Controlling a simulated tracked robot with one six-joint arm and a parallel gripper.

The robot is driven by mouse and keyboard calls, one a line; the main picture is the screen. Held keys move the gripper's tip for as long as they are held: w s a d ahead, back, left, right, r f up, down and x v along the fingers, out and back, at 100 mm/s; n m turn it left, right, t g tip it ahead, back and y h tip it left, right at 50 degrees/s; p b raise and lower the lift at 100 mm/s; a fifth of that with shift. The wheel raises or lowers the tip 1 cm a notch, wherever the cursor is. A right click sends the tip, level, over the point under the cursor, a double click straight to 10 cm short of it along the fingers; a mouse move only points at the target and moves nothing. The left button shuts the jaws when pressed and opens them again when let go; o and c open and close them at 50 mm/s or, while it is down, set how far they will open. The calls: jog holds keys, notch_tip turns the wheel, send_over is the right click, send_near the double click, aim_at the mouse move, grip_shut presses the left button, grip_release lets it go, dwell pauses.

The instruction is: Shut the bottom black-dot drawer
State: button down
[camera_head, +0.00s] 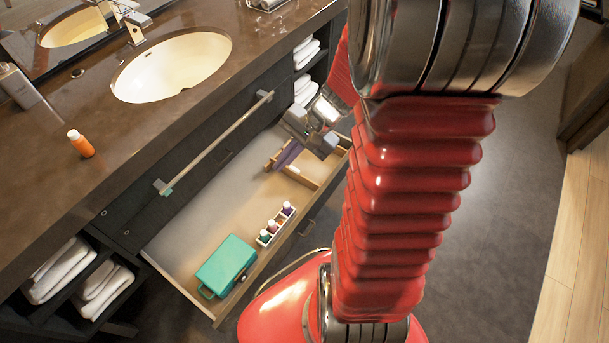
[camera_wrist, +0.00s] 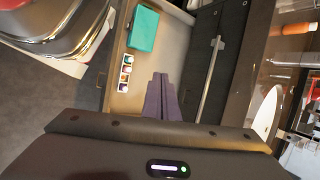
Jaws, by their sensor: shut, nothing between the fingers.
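One drawer (camera_head: 190,245) under the vanity is pulled well out, with a pale interior and a dark front; it also shows in the wrist view (camera_wrist: 178,45). I cannot make out a black-dot mark on its front. My gripper (camera_head: 279,165) is over the right part of the open drawer, with its purple fingers together and empty. In the wrist view the fingers (camera_wrist: 160,80) point into the drawer area. Whether they touch anything inside is unclear. My red arm hides part of the drawer's right side.
The drawer holds a teal case (camera_head: 226,264) and a small rack of bottles (camera_head: 276,226). A metal bar (camera_head: 215,145) runs along the cabinet face above it. An orange bottle (camera_head: 80,143) and a sink (camera_head: 172,66) are on the counter. Open floor (camera_head: 510,200) lies to the right.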

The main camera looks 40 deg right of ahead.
jog(key=s+d+f+m+t, duration=0.2)
jog(key=d+f+m, duration=0.3)
jog(key=f, duration=0.5)
jog(key=s+d+f+m+t+h, duration=0.1)
jog(key=s+d+f+m+t, duration=0.1)
jog(key=s+d+f+m, duration=0.3)
jog(key=s+d+f+m+t+h, duration=0.1)
jog(key=s+d+f+m, duration=0.3)
jog(key=f+m, duration=0.6)
notch_tip(320, 180, down, 7)
jog(key=d, duration=0.2)
jog(key=shift+s+d+f+t, duration=0.15)
jog(key=shift+d+t, duration=0.2)
jog(key=shift+t, duration=0.05)
send_near(312, 208)
notch_tip(312, 208, down, 4)
jog(key=w+a, duration=0.1)
jog(key=w, duration=0.1)
jog(key=shift+w+a+r, duration=0.1)
jog(key=shift+w+a, duration=0.1)
jog(key=shift+w, duration=0.3)
jog(key=shift+w+a+r, duration=0.15)
jog(key=shift+w+a, duration=0.05)
jog(key=shift+w, duration=0.3)
